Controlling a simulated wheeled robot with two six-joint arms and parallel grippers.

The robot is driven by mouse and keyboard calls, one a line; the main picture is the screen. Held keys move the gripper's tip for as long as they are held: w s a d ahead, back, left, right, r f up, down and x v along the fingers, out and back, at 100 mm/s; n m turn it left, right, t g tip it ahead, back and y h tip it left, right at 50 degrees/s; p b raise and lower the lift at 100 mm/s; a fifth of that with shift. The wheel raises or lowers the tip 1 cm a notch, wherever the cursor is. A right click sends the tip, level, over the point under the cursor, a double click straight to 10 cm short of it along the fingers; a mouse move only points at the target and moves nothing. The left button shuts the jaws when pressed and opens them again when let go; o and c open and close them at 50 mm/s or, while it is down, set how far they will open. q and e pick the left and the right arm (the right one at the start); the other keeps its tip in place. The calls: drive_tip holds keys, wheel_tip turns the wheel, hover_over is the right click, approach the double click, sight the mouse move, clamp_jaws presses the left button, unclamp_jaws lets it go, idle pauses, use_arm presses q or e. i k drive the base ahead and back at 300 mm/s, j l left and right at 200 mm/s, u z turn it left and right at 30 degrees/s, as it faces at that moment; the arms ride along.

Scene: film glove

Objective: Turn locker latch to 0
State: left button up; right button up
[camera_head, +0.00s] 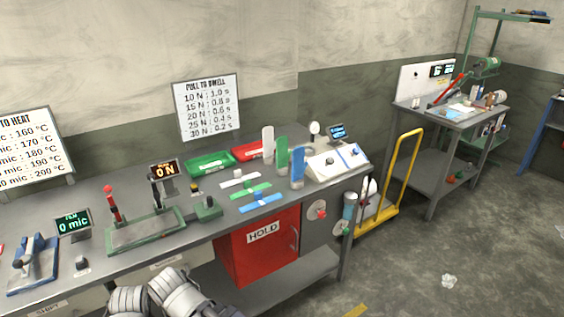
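A red locker (262,252) with a "HOLD" label (263,231) hangs under the right part of the workbench. Its front faces me and looks shut. A thin upright handle or latch (294,240) shows at the right edge of its front. It is too small to read its angle or any mark by it. White ribbed parts of my own arms show at the bottom edge, left of and below the locker, apart from it. No gripper fingers can be made out.
A yellow cart (405,170) stands beyond the bench. The floor at right is mostly clear.

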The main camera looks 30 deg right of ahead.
sight(322, 214)
drive_tip(key=z, duration=1.45)
